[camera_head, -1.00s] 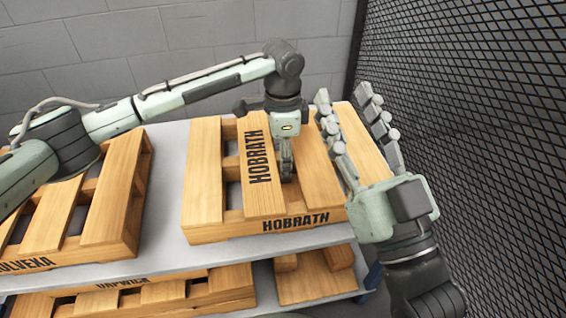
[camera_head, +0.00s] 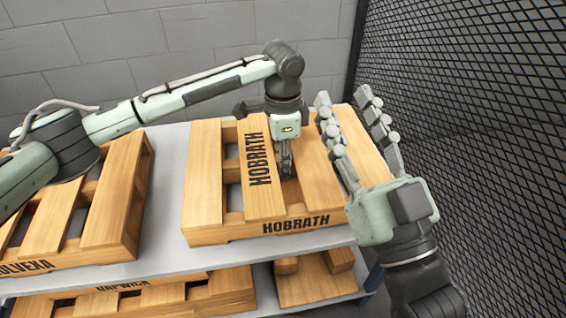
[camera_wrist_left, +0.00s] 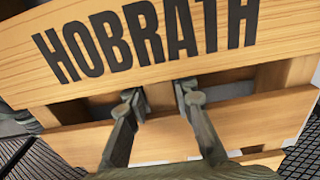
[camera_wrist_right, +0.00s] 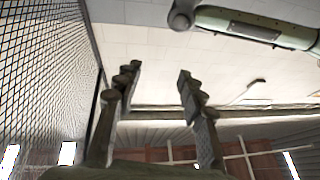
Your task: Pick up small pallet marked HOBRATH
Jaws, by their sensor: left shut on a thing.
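The small wooden pallet marked HOBRATH (camera_head: 205,185) lies flat on the upper grey shelf, with its name on a top slat and on the front edge. My left gripper (camera_head: 286,172) points down into the gap right of the lettered slat. In the left wrist view its fingers (camera_wrist_left: 160,94) straddle a wooden part of the pallet (camera_wrist_left: 258,120) just below the lettering, and they are shut on it. The fingertips' lower contact is partly hidden. My right gripper (camera_head: 343,96) is open and empty, pointing up in front of the pallet's right side; its spread fingers show in the right wrist view (camera_wrist_right: 157,75).
Another pallet (camera_head: 118,205), its marking partly cut off, lies left on the same shelf (camera_head: 165,255), with a narrow gap between. More pallets (camera_head: 205,288) lie on the lower shelf. A black mesh fence (camera_head: 470,110) stands close on the right. A grey block wall (camera_head: 170,35) is behind.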

